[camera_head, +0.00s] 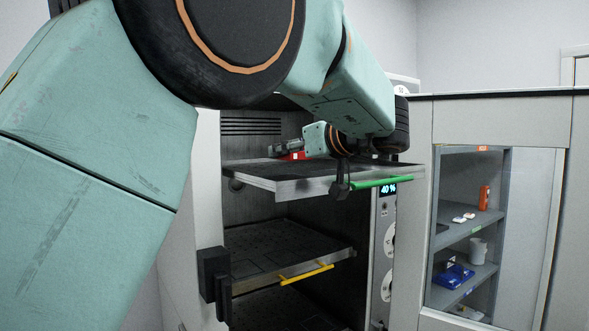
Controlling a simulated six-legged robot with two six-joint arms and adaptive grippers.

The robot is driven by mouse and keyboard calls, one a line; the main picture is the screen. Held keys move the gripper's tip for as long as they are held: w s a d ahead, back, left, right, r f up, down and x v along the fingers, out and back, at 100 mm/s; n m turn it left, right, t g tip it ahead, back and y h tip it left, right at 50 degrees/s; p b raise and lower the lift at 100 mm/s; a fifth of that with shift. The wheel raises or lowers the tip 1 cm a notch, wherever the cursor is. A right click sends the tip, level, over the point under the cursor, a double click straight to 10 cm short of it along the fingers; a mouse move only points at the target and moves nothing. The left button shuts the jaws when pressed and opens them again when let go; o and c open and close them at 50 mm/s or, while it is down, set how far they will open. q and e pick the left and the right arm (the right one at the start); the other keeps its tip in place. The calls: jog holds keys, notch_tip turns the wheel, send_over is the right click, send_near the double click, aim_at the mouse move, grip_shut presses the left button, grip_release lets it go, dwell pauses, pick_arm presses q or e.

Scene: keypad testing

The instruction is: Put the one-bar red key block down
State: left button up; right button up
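My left arm crosses the upper part of the view and bends down over a pulled-out metal tray (340,184) in the open cabinet. My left gripper (287,150) is small in the view, over the back left of the tray. A red block (297,156) shows just under its dark end, partly covered; its bar marking is too small to read. I cannot tell whether the fingers hold the block or whether it rests on the tray. A dark part hangs at the tray's front edge, beside the green handle (382,182). My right gripper is not in view.
A lower shelf with a yellow handle (305,271) sits below the tray. Further right, a glass-fronted recess holds an orange item (484,197), a white cup (478,250) and a blue object (453,276).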

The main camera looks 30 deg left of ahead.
aim_at(291, 178)
pick_arm(q)
jog(key=f, duration=0.3)
jog(key=shift+s+a+f, duration=0.15)
jog(key=shift+a, duration=0.2)
jog(key=shift+s+d, duration=0.1)
jog(key=shift+d, duration=0.3)
jog(key=shift+f, duration=0.2)
jog(key=o, duration=1.1)
jog(key=shift+a, duration=0.4)
jog(key=shift+o, duration=0.3)
jog(key=shift+d+r, duration=0.15)
jog(key=shift+d, duration=0.2)
